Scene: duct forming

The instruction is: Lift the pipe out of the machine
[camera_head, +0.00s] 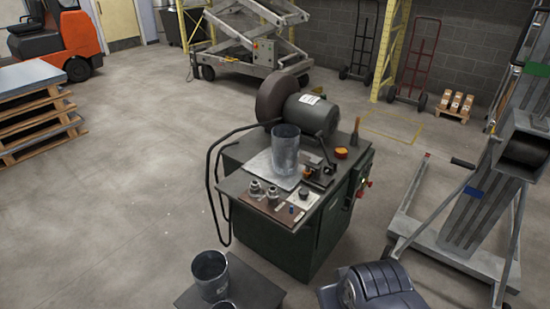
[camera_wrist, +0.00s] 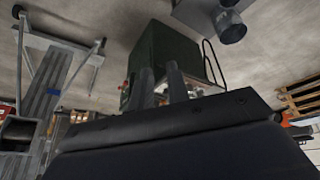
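The pipe (camera_head: 286,152), a grey sheet-metal cylinder, stands upright on a metal plate on the machine's top. The machine (camera_head: 278,243) is a dark green cabinet with a motor and a round dark wheel behind the pipe. In the wrist view the machine (camera_wrist: 160,45) appears upside down beyond my gripper (camera_wrist: 160,78). The two grey fingers are apart with nothing seen between them. My gripper is away from the pipe. I cannot make out the pipe in the wrist view. My dark arm shows at the bottom of the head view; its fingers are not seen there.
Another pipe (camera_head: 211,275) stands on a low dark stand (camera_head: 255,284) at front left, with part of one beside it. A grey lift frame (camera_head: 440,240) stands at right.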

